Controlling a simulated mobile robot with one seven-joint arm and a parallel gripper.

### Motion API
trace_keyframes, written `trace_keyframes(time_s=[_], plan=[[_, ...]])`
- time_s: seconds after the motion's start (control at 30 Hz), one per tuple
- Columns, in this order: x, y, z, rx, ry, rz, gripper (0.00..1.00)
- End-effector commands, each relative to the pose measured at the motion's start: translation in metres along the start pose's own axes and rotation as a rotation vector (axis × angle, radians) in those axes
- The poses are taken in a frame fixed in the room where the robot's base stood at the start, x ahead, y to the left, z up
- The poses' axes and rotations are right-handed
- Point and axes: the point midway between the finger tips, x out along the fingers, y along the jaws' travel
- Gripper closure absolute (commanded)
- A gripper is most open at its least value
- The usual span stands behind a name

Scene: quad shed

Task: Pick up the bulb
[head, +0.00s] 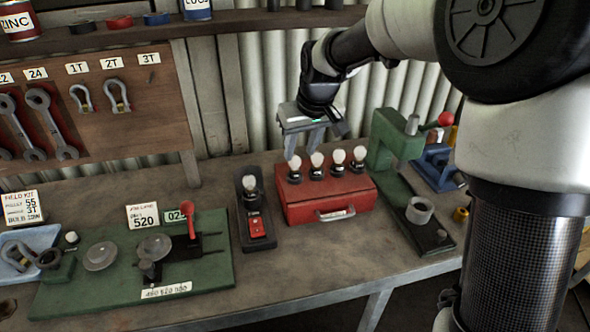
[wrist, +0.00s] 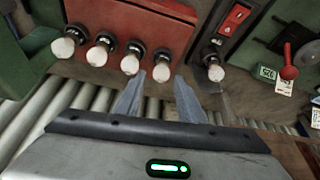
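Several white bulbs stand in black sockets in a row on a red metal box (head: 300,212). The leftmost bulb (head: 295,162) in the head view appears at the right end of the row in the wrist view (wrist: 162,72). Another bulb (head: 249,183) stands in a black device with a red switch, also seen in the wrist view (wrist: 216,73). My gripper (head: 304,153) is above and behind the row's left end. In the wrist view, my gripper (wrist: 158,82) is open and empty, its fingertips framing the end bulb. Contact cannot be told.
A green press (head: 390,145) stands just right of the red box. A green board (head: 75,290) with discs and a red lever lies left. A corrugated wall (head: 275,90) and a shelf (head: 250,20) are behind. Bare bench shows in front of the box.

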Motion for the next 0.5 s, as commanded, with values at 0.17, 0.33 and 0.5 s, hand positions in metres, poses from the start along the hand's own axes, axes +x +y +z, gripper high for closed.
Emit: trace_keyframes(time_s=[0.17, 0.33, 0.5], plan=[[0.015, 0.0, 0.0, -0.001, 0.0, 0.0, 0.64], [0.033, -0.002, -0.001, -0.001, -0.002, -0.001, 0.64], [0.058, -0.003, -0.002, -0.001, -0.001, 0.0, 0.64]])
